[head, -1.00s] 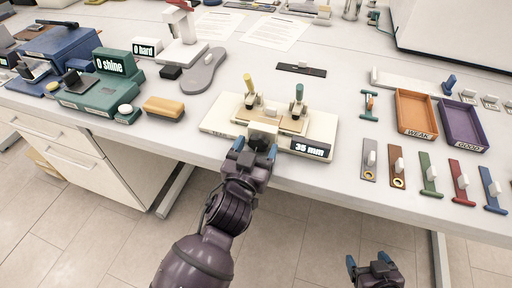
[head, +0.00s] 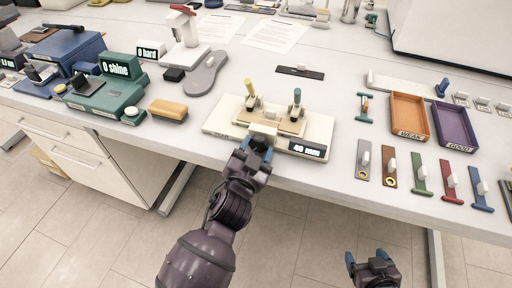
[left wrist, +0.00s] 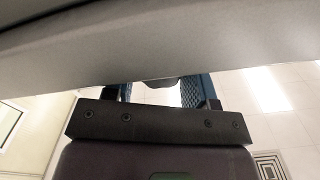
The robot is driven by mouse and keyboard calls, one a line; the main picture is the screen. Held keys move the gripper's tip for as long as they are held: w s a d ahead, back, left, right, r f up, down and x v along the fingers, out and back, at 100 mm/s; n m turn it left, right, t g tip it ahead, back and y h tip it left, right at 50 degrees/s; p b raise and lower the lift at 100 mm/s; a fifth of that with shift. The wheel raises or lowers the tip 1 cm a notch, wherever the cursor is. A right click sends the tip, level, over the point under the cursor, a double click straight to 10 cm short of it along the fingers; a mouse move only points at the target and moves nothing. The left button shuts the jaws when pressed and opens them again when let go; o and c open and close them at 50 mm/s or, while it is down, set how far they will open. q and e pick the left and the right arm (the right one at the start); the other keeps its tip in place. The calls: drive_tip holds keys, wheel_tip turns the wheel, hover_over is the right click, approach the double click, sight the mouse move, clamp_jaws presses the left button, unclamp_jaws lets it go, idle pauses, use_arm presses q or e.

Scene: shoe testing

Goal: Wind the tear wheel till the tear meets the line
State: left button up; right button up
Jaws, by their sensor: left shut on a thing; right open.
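The cream tear tester (head: 222,117) stands near the table's front edge. Its display (head: 307,148) reads 40 mm. A tan sample piece (head: 284,126) lies on it between a yellow-handled clamp (head: 250,88) and a green-handled clamp (head: 297,98). The tear and the line are too small to make out. My left gripper (head: 256,152) is shut on the tear wheel at the tester's front, which it mostly hides. In the left wrist view a dark rounded part of the wheel (left wrist: 162,82) shows between the blue fingers. My right gripper (head: 372,262) is open and empty, in front of the table.
An orange tray (head: 394,112) marked WEAK and a purple tray (head: 440,119) marked GOOD stand at the right. Several coloured strips with white grips, such as the green one (head: 421,183), lie before them. A grey sole (head: 208,74) and a green shine meter (head: 112,92) are at the left.

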drive_tip(key=shift+s+f, duration=0.1)
drive_tip(key=shift+s, duration=0.1)
use_arm(q)
drive_tip(key=o, duration=0.9)
drive_tip(key=shift+c, duration=0.2)
drive_tip(key=shift+o, duration=0.3)
use_arm(e)
drive_tip(key=shift+w+a+r, duration=0.2)
drive_tip(key=shift+w+r, duration=0.3)
drive_tip(key=shift+w, duration=0.2)
drive_tip(key=shift+f, duration=0.1)
